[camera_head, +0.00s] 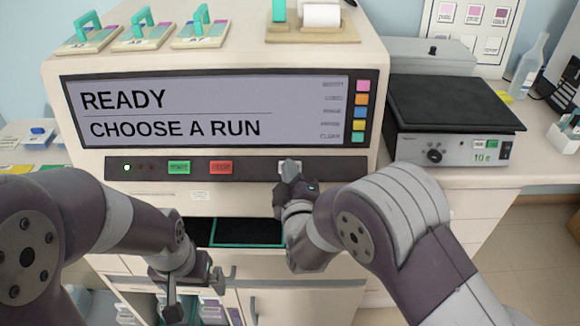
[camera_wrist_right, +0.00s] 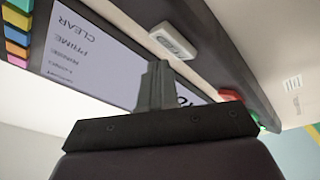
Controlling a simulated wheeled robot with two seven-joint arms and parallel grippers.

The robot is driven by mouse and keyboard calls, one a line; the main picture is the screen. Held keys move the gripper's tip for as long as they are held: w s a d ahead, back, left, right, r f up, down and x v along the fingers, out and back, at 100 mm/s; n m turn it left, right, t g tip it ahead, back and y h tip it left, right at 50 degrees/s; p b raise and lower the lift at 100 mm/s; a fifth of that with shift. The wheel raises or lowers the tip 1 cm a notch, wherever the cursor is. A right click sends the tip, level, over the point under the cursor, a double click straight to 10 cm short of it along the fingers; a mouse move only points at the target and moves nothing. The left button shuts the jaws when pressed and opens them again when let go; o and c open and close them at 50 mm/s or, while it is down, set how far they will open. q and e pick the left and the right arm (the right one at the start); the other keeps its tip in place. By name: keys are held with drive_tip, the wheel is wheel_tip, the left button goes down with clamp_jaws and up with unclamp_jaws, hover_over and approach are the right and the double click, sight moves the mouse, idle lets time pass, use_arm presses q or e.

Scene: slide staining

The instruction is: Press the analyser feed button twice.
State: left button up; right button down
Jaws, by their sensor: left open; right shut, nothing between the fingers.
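The analyser (camera_head: 215,55) has a display (camera_head: 215,110) reading "READY / CHOOSE A RUN". On the dark strip below it is a pale button (camera_head: 291,164), partly hidden by my right gripper. In the right wrist view this pale button (camera_wrist_right: 173,41) shows a label too small to read. My right gripper (camera_head: 289,177) is shut and empty. Its fingertips (camera_wrist_right: 158,66) are very close to the pale button; I cannot tell if they touch. My left gripper (camera_head: 192,290) is open and empty, low in front of the cabinet.
A green button (camera_head: 179,167) and a red button (camera_head: 221,167) are on the same strip. Coloured keys (camera_head: 362,110) line the display's right side. A dark open slot (camera_head: 245,232) lies below. A hotplate (camera_head: 455,103) stands to the right.

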idle(0.4)
drive_tip(key=shift+w+f+b, duration=0.3)
drive_tip(key=shift+w, duration=0.05)
drive_tip(key=shift+w+f, duration=0.2)
drive_tip(key=shift+f, duration=0.05)
idle(0.6)
drive_tip(key=shift+r, duration=0.1)
drive_tip(key=shift+s+r, duration=0.45)
drive_tip(key=shift+s, duration=0.1)
drive_tip(key=shift+p, duration=0.35)
drive_tip(key=s+r+p, duration=0.3)
drive_tip(key=shift+s+r, duration=0.25)
